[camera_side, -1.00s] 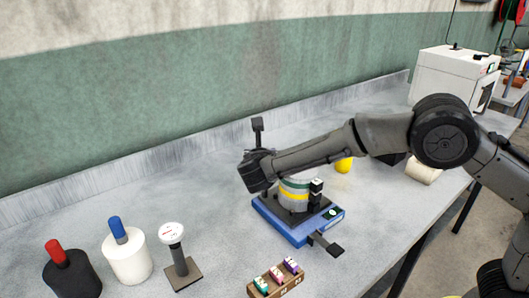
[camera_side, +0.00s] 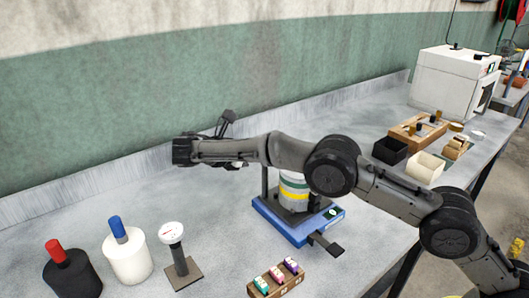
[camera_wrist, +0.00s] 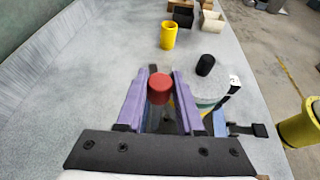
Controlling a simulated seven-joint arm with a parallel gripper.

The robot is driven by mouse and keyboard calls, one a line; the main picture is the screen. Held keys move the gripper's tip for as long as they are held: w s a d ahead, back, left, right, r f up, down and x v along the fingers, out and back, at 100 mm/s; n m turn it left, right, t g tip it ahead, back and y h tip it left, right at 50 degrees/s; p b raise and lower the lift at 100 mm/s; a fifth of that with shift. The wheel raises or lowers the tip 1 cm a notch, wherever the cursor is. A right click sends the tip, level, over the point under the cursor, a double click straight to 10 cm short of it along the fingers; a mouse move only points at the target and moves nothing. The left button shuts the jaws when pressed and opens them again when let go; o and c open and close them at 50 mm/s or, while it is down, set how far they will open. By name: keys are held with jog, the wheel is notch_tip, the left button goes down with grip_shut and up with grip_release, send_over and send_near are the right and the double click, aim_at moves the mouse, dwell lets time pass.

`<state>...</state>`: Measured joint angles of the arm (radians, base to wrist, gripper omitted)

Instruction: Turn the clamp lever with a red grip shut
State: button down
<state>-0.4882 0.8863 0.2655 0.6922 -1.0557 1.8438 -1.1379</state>
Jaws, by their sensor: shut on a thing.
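The red grip (camera_wrist: 160,86) of the clamp lever sits between the purple fingers of my gripper (camera_wrist: 162,80) in the wrist view, and the fingers are shut on it. In the side view my arm hides the red grip and the fingers. The clamp device has a blue base (camera_side: 290,228) and holds a grey cylinder with yellow and green bands (camera_side: 293,190). A dark upright post (camera_side: 264,182) stands at its left. In the wrist view the grey cylinder (camera_wrist: 213,75) is right of my gripper. How far the lever is turned is not clear.
Black (camera_side: 70,278) and white (camera_side: 127,262) bottles and a round gauge on a stand (camera_side: 172,234) stand at front left. A tray of small coloured blocks (camera_side: 277,279) lies in front. A yellow cup (camera_wrist: 168,36) is beyond the clamp. Boxes (camera_side: 426,167) stand at right.

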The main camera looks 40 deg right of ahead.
jog(key=shift+r+m+g, duration=0.1)
jog(key=shift+m+g, duration=0.5)
jog(key=shift+g, duration=0.2)
jog(key=c, duration=0.5)
grip_release()
jog(key=shift+c, duration=0.2)
jog(key=shift+r, duration=0.25)
notch_tip(320, 180, up, 3)
jog(key=shift+f, duration=0.15)
jog(key=s+d+r, duration=0.2)
jog(key=s+r, duration=0.7)
jog(key=s, duration=0.5)
jog(key=shift+r, duration=0.35)
jog(key=shift+d, duration=0.1)
